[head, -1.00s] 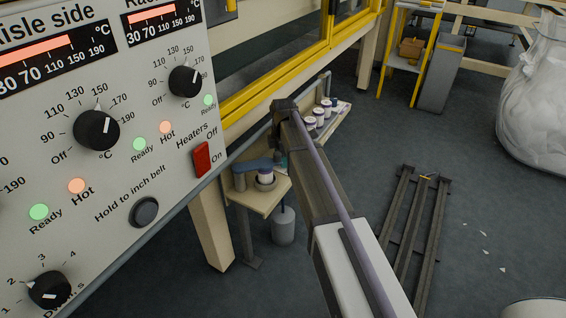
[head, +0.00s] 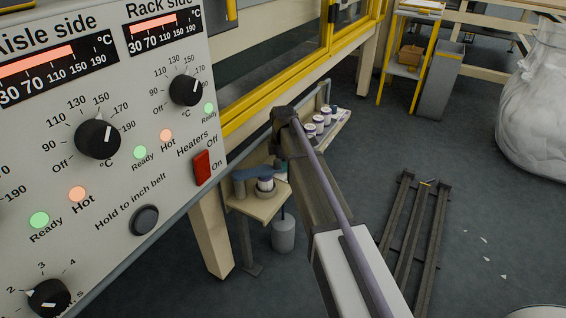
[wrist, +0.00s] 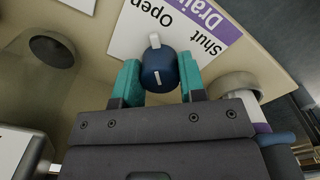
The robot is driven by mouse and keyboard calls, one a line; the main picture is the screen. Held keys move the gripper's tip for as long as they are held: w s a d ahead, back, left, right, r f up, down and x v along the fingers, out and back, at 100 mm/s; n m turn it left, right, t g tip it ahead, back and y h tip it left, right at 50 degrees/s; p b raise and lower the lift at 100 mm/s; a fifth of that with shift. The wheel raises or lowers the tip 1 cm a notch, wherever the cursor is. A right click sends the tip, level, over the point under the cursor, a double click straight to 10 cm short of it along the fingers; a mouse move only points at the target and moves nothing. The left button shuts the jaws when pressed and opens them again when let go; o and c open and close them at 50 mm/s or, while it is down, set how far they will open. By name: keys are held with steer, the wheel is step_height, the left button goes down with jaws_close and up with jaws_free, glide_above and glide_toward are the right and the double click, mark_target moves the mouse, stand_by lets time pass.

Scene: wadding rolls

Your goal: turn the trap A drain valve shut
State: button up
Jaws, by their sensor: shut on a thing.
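The gripper is shut on the knob. In the head view, my arm mostly hides the gripper near the small beige shelf, and I cannot make out the knob.
In the wrist view, a beige cup-like part (wrist: 236,84) stands close right of the gripper and a dark-mouthed round part (wrist: 52,48) is at left. In the head view, the control panel (head: 60,180) fills the left; a small beige shelf (head: 262,208) and grey cylinder (head: 284,236) stand below.

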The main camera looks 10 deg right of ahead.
steer(key=m, duration=1.2)
steer(key=shift+m, duration=1.9)
steer(key=o, duration=0.9)
